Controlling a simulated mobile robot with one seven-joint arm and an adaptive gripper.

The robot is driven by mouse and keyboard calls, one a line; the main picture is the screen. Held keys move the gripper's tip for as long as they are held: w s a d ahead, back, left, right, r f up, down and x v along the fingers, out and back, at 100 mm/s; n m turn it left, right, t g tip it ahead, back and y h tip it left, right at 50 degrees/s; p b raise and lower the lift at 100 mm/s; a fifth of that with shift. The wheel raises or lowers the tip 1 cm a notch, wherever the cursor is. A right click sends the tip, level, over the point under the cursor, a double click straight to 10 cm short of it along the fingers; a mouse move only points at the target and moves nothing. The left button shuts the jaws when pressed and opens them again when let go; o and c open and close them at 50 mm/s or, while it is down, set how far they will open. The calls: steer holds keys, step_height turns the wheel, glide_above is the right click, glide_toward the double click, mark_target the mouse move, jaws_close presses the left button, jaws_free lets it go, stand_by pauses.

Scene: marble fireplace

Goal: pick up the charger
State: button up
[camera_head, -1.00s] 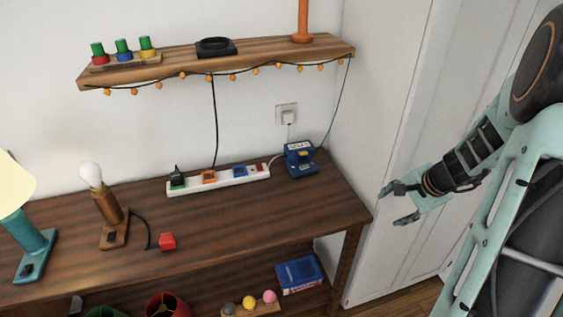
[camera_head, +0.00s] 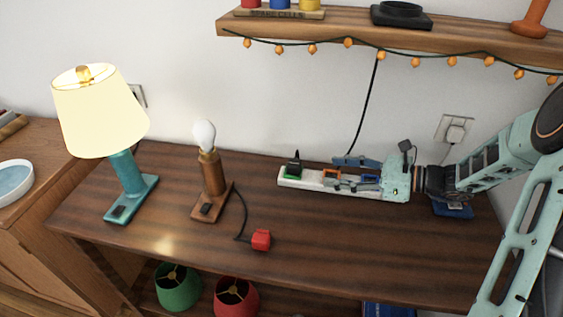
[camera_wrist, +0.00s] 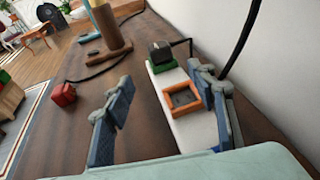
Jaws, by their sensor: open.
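The black plug-like block (camera_head: 293,164), possibly the charger, stands in the green socket at the left end of the white power strip (camera_head: 289,183). It also shows in the wrist view (camera_wrist: 162,52), with a black cord leaving it to the right. I cannot tell for sure which item is the charger. My gripper (camera_head: 345,173) reaches in from the right over the strip, fingers pointing left and spread apart. In the wrist view its blue-grey fingers (camera_wrist: 160,90) are open on either side of the orange socket (camera_wrist: 182,98), with nothing visibly held. The gripper hides much of the strip's right half.
A lit teal lamp (camera_head: 125,178) and a bare-bulb wooden lamp (camera_head: 212,175) stand left; the latter's cord ends in a red plug (camera_head: 261,240). A black cable (camera_head: 369,105) hangs behind the strip. A shelf (camera_head: 350,38) with string lights overhangs. The front tabletop is mostly clear.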

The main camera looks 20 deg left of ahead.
mark_target(296, 163)
steer(key=shift+w+a+r+y, duration=0.1)
steer(key=shift+w+a+y, duration=0.1)
steer(key=shift+a, duration=0.25)
steer(key=shift+w+a+r+y, duration=0.1)
steer(key=shift+w+a, duration=0.05)
steer(key=shift+a, duration=0.3)
steer(key=x, duration=0.4)
steer(key=shift+s+a+b, duration=0.15)
steer(key=shift+a+b, duration=0.15)
steer(key=shift+b, duration=0.05)
steer(key=x, duration=0.6)
steer(key=shift+b, duration=0.4)
steer(key=shift+r, duration=0.1)
steer(key=c, duration=1.3)
